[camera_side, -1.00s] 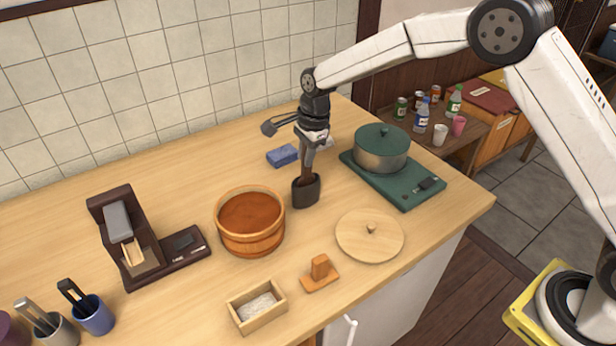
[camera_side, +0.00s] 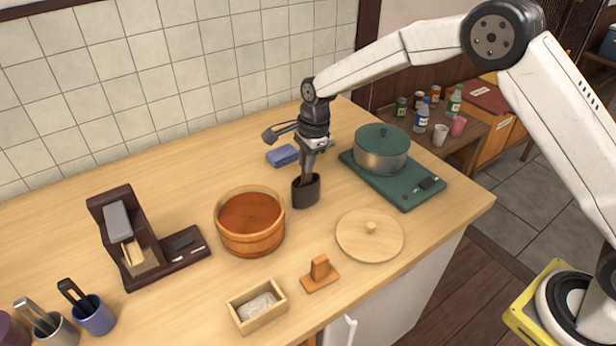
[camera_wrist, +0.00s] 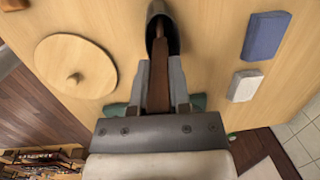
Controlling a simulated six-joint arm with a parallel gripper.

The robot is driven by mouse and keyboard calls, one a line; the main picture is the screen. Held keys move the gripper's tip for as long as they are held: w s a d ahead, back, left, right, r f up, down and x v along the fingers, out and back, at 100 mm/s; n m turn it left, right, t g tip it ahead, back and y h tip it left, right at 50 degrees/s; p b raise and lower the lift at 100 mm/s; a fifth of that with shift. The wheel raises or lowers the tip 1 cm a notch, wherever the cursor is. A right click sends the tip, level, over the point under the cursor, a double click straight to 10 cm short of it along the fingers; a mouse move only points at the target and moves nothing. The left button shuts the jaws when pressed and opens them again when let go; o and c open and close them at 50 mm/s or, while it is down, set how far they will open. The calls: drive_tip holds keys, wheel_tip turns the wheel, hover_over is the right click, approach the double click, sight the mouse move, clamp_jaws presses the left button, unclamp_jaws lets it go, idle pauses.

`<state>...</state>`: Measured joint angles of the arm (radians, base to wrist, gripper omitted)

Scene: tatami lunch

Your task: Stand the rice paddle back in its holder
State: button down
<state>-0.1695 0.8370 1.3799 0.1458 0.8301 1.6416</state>
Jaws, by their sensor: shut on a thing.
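The rice paddle (camera_wrist: 159,75) is a dark brown piece that shows in the wrist view between my fingers, reaching into the holder. In the side view a short part of the paddle (camera_side: 306,177) shows between my gripper and the holder. The holder (camera_side: 306,192) is a dark oval cup standing on the counter. In the wrist view the holder (camera_wrist: 172,32) is at the top, with the paddle's far end inside its mouth. My gripper (camera_side: 308,165) is shut on the paddle just above the holder. In the wrist view my gripper (camera_wrist: 160,85) has a finger on each side of it.
A wooden tub (camera_side: 250,240) stands left of the holder and a round wooden lid (camera_side: 370,250) lies to the right. A blue sponge (camera_side: 282,155) lies behind.

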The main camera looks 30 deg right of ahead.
drive_tip(key=shift+f, duration=0.45)
unclamp_jaws()
idle(0.6)
drive_tip(key=shift+r, duration=0.2)
idle(0.3)
drive_tip(key=shift+r, duration=3.35)
